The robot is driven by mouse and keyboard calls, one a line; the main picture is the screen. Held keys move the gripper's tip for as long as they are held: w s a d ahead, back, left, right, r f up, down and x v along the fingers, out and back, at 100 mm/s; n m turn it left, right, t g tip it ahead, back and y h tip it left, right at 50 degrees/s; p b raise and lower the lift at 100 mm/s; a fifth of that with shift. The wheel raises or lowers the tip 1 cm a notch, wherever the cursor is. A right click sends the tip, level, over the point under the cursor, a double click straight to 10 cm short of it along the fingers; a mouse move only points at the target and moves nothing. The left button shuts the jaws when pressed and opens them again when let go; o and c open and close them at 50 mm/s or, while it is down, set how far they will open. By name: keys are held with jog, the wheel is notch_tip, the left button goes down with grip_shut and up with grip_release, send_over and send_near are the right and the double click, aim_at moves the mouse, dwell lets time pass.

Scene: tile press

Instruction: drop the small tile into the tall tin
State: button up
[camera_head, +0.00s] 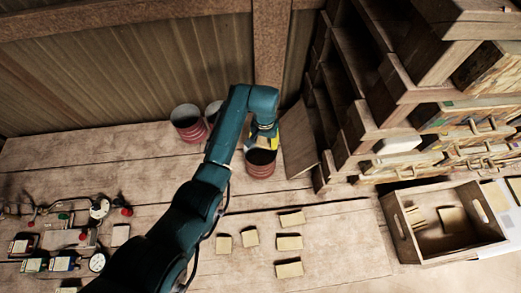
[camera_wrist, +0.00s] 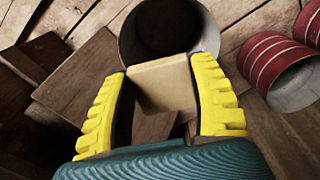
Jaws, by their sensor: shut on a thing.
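My gripper (camera_head: 264,140) is at the end of the teal arm, just above a dark red tin (camera_head: 261,170) near the back wall. In the wrist view its yellow fingers (camera_wrist: 163,70) are shut on a small square tan tile (camera_wrist: 163,88). The open round mouth of a tin (camera_wrist: 168,28) with a dark inside lies just beyond the tile in that view. The tile's far edge overlaps the tin's near rim in the picture; I cannot tell if they touch. The tin's floor is too dark to make out.
More tins stand to the left, one red (camera_head: 190,129); a red ribbed one shows in the wrist view (camera_wrist: 283,62). A wooden board (camera_head: 299,142) leans right of the tin, beside shelves (camera_head: 350,90). Several tiles (camera_head: 289,243) lie in front. A wooden crate (camera_head: 462,250) stands right.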

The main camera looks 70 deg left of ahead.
jog(key=o, duration=1.2)
notch_tip(320, 180, up, 12)
dwell(0.4)
